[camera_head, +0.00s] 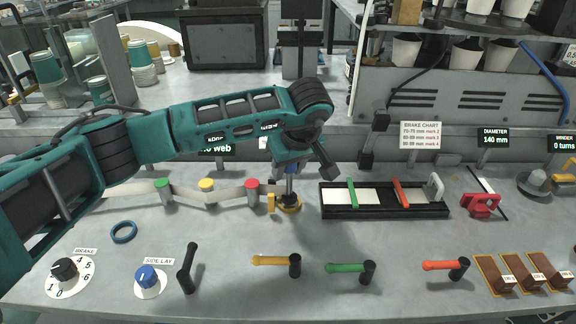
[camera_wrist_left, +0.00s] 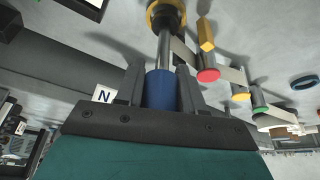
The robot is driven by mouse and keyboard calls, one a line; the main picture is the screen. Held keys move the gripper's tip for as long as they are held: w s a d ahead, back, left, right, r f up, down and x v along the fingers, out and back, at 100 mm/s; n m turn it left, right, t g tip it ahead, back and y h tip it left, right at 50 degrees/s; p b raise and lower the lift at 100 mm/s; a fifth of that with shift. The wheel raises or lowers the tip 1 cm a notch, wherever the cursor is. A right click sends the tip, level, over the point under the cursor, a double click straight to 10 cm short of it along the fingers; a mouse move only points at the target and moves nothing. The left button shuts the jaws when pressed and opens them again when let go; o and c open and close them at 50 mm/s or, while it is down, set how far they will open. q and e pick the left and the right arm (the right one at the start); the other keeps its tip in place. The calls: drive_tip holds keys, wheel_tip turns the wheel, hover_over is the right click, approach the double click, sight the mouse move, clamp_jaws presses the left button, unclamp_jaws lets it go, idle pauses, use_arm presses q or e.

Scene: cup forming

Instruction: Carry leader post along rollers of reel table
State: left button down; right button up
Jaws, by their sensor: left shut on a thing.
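My left gripper (camera_head: 291,165) is shut on the blue top of the leader post (camera_head: 289,188), which stands upright in a yellow ring. In the left wrist view the two fingers of my left gripper (camera_wrist_left: 161,90) flank the post's blue top (camera_wrist_left: 161,88). A pale web strip runs past the green roller (camera_head: 162,188), yellow roller (camera_head: 206,190) and red roller (camera_head: 252,190). The post is just right of the red roller, beside a small yellow block (camera_head: 271,203). Whether the yellow ring is fixed to the table is unclear. My right gripper is not in view.
A black tray (camera_head: 385,212) with green and red bars lies right of the post. Yellow (camera_head: 275,261), green (camera_head: 350,268) and red (camera_head: 445,266) handles line the front. A blue ring (camera_head: 124,232) lies left. The table between is clear.

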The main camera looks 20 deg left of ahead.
use_arm(q)
drive_tip(key=shift+f+b, duration=0.6)
drive_tip(key=shift+f, duration=0.15)
idle(0.3)
drive_tip(key=c, duration=0.6)
unclamp_jaws()
drive_tip(key=shift+o, duration=0.2)
drive_tip(key=shift+f, duration=0.1)
drive_tip(key=o, duration=0.4)
drive_tip(key=shift+r+p, duration=2.5)
drive_tip(key=shift+r, duration=1.6)
